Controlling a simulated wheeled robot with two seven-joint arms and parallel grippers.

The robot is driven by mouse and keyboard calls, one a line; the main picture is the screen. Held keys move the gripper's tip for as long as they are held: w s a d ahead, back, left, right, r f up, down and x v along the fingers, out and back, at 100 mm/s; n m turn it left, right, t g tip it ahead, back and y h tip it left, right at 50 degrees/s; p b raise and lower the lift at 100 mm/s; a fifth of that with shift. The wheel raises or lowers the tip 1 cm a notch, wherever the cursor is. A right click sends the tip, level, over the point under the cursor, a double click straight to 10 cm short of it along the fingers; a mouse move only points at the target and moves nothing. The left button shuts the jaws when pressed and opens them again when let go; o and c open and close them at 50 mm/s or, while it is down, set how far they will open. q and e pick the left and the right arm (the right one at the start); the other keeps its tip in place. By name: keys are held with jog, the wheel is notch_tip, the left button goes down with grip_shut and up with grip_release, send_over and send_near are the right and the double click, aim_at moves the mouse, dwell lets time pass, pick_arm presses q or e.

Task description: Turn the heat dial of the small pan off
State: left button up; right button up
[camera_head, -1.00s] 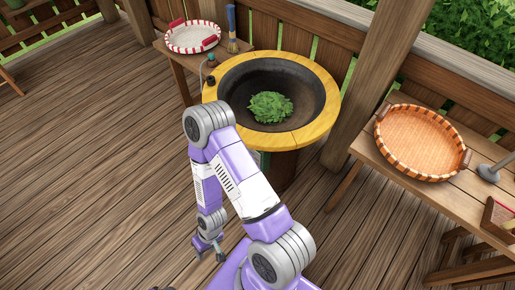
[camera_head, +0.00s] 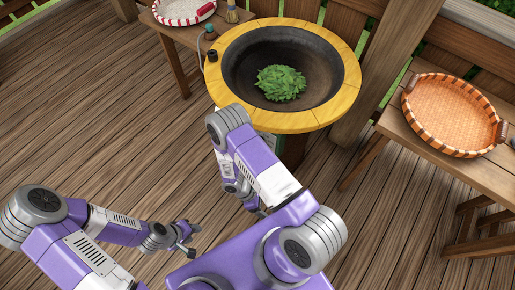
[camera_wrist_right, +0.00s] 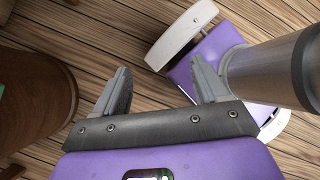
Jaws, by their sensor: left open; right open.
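The pan (camera_head: 330,88), a dark bowl in a yellow wooden rim (camera_head: 275,121), holds a heap of green leaves (camera_head: 281,82). A small dark knob (camera_head: 211,55) sits at the rim's left edge, and a small teal knob-like part (camera_head: 209,33) is just behind it. I cannot tell which is the heat dial. My left gripper (camera_head: 190,239) is open and empty, low at the front left, well away from the pan. My right gripper (camera_head: 262,210) is partly hidden below my right arm, in front of the pan. The right wrist view shows its fingers (camera_wrist_right: 163,84) apart and empty.
A side table (camera_head: 178,32) at the back left holds a red-and-white tray (camera_head: 185,8) and a brush (camera_head: 232,12). A bench at the right holds an orange woven basket (camera_head: 450,112). The wooden floor (camera_head: 110,110) at the left is clear. A brown round base (camera_wrist_right: 35,95) shows beside my right gripper.

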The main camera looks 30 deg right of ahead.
jog(key=w+d+f+n+t+h+b, duration=0.1)
jog(key=w+d+n+t+h+b, duration=0.1)
jog(key=w+d+n+t+h, duration=0.4)
jog(key=w+d+f+n+t+h+b, duration=0.15)
jog(key=w+h, duration=0.25)
jog(key=w, duration=0.5)
jog(key=w+a+r+n+t+h+b, duration=0.2)
jog(key=w+a+r+n+t, duration=0.15)
jog(key=w+r+t, duration=0.35)
pick_arm(q)
notch_tip(320, 180, down, 8)
jog(key=b, duration=0.1)
pick_arm(e)
jog(key=w+d+f+g, duration=0.1)
jog(key=w+d+f, duration=0.1)
jog(key=d, duration=0.5)
jog(key=shift+w+f+n, duration=0.15)
jog(key=shift+w+n, duration=0.15)
jog(key=shift+w, duration=0.55)
pick_arm(q)
jog(key=shift+w, duration=0.1)
pick_arm(e)
jog(key=shift+d+g, duration=0.1)
jog(key=shift+g, duration=0.15)
jog(key=c, duration=1.1)
jog(key=shift+o, duration=0.2)
